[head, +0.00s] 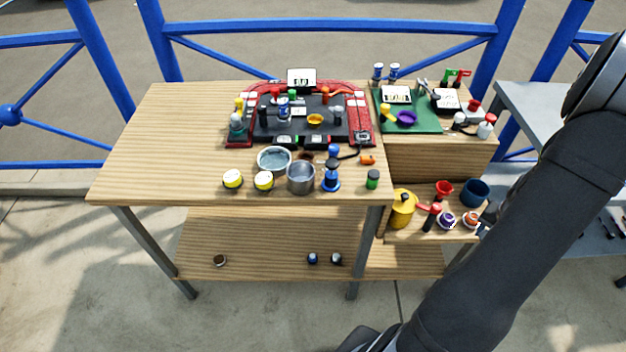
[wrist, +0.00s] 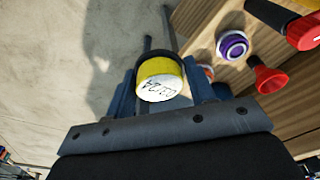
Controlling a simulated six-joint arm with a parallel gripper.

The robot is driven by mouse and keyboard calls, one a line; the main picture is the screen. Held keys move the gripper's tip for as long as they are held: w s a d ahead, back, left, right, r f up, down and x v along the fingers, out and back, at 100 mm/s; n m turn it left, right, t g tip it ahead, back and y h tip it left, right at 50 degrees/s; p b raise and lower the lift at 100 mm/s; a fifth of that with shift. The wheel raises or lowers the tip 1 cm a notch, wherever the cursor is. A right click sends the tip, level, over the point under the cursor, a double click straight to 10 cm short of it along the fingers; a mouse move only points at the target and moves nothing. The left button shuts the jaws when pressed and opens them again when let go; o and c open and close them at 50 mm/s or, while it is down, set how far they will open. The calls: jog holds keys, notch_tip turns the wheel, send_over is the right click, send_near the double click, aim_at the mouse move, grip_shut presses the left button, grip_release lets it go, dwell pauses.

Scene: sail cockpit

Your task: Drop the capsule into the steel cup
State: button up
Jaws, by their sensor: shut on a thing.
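In the wrist view my gripper (wrist: 161,92) is shut on a yellow capsule (wrist: 157,72) with a dark rim and a pale end face carrying dark marks. The capsule sits between the two blue fingers, clear of any surface, with concrete floor behind it. The steel cup (head: 300,177) stands upright near the front edge of the wooden table in the head view; its opening faces up and looks empty. My gripper's fingers and the held capsule are out of the head view; my arm runs down to its bottom edge, in front of the table and far from the cup.
Two yellow capsules with pale tops (head: 233,179) (head: 264,180) stand left of the cup. A wide round bowl (head: 274,160) is behind it, a blue piece (head: 331,178) close at its right. A lower shelf (head: 430,232) holds a yellow can (head: 402,208). The table's left side is clear.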

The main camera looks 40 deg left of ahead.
jog(key=shift+w+d+r+n, duration=0.25)
jog(key=shift+w+r+n, duration=0.1)
jog(key=shift+r, duration=0.35)
jog(key=s+a+r+n, duration=0.15)
jog(key=a+r, duration=0.25)
jog(key=a, duration=0.5)
jog(key=s+a+r+n, duration=0.15)
jog(key=a+r, duration=0.25)
jog(key=a, duration=0.4)
jog(key=s+a+r+n, duration=0.1)
jog(key=s+a+r, duration=0.15)
jog(key=a, duration=0.65)
jog(key=s+a+r+n+y, duration=0.1)
jog(key=s+a+r+n, duration=0.1)
jog(key=s+a+r, duration=0.6)
jog(key=s+a+r+n, duration=0.2)
jog(key=s+a+r, duration=0.2)
jog(key=s+a, duration=0.8)
jog(key=shift+s+d+f, duration=0.15)
jog(key=shift+d+f, duration=0.1)
jog(key=shift+f, duration=0.6)
jog(key=shift+s+d+f, duration=0.15)
jog(key=shift+d+f, duration=0.1)
jog(key=shift+f, duration=0.6)
jog(key=shift+s+d+f, duration=0.15)
jog(key=shift+d+f, duration=0.1)
jog(key=shift+f, duration=0.6)
jog(key=o, duration=1)
jog(key=shift+o, duration=0.2)
